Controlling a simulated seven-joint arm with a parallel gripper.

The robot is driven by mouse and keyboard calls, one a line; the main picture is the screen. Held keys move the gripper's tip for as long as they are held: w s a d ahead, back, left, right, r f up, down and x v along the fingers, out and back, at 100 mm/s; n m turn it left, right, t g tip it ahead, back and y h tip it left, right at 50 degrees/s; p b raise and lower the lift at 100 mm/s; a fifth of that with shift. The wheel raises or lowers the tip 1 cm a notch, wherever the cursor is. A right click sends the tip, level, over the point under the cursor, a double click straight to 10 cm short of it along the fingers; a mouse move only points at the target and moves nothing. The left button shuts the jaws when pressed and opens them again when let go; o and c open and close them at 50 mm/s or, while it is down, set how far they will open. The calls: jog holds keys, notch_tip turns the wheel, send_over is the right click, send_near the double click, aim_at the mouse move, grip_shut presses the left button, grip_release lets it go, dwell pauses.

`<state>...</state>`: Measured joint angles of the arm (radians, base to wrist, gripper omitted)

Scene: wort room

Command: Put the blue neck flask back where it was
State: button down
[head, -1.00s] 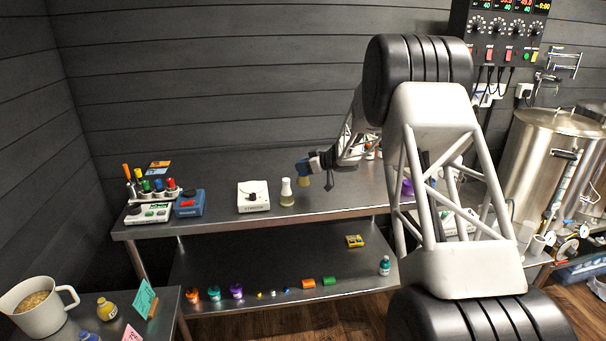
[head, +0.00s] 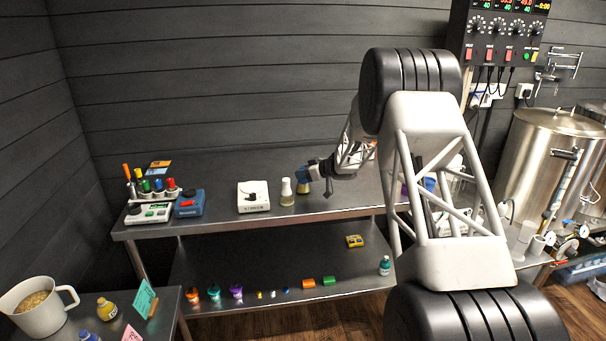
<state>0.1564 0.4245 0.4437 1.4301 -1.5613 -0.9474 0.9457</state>
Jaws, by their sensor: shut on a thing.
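My gripper (head: 312,172) is shut on the blue neck flask (head: 303,186), near the front of the steel table (head: 350,196). The flask looks upright, with its blue neck in the jaws and a yellowish body below. Its base is at or just above the tabletop; I cannot tell which. A white-necked flask (head: 287,197) with yellowish liquid stands close on its left, and a narrow gap or slight overlap shows between them.
A white stirrer (head: 254,197) stands left of the flasks. A blue device (head: 189,204) and a rack of coloured markers (head: 158,190) are farther left. My arm hides part of the table's right side. The lower shelf (head: 240,260) carries small bottles and coloured items.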

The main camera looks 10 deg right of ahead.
dwell(0.3)
jog(key=c, duration=0.8)
grip_release()
jog(key=shift+f, duration=0.1)
jog(key=shift+s+d, duration=0.1)
jog(key=v, duration=1.2)
jog(key=shift+r, duration=0.25)
